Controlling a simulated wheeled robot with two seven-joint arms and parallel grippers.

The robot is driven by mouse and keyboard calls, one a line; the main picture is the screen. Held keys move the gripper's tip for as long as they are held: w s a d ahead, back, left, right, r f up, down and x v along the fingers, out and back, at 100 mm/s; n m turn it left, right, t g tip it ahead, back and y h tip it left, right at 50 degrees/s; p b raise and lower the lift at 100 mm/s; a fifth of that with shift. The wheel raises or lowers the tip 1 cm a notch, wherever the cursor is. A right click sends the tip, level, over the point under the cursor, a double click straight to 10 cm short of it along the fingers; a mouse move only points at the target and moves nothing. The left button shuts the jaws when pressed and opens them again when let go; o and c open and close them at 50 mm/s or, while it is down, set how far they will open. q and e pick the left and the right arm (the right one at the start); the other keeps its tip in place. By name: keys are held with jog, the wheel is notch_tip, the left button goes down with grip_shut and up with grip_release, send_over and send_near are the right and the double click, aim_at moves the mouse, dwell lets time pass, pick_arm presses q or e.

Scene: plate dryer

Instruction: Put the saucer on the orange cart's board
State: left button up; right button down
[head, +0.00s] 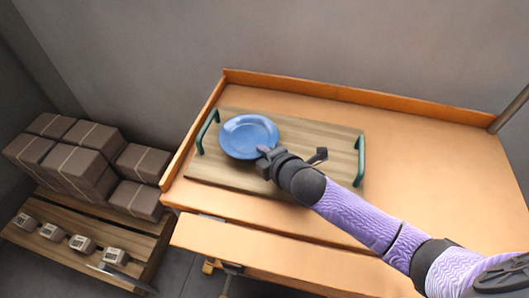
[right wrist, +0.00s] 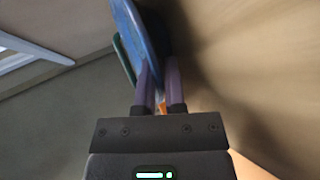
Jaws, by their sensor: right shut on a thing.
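The blue saucer (head: 248,136) is over the left part of the wooden board (head: 325,168), which has a green handle at each end. The board lies on the orange cart (head: 420,150). My right gripper (head: 264,152) is shut on the saucer's near right rim. In the right wrist view, the saucer (right wrist: 138,40) shows edge-on between the purple fingers (right wrist: 160,90). I cannot tell whether the saucer touches the board or is held just above it. My left gripper is not in view.
Brown boxes (head: 85,165) are stacked on a wooden pallet (head: 85,250) left of the cart. The cart has a raised rim (head: 350,95) at the back and left. The board's right part is bare, with my right arm over its front edge.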

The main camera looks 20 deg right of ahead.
jog(key=c, duration=1)
grip_release()
jog(key=shift+s+r, duration=0.1)
jog(key=shift+r, duration=0.15)
jog(key=p+v, duration=0.5)
jog(key=v, duration=0.6)
jog(key=shift+s+d+r, duration=0.1)
jog(key=shift+s, duration=0.3)
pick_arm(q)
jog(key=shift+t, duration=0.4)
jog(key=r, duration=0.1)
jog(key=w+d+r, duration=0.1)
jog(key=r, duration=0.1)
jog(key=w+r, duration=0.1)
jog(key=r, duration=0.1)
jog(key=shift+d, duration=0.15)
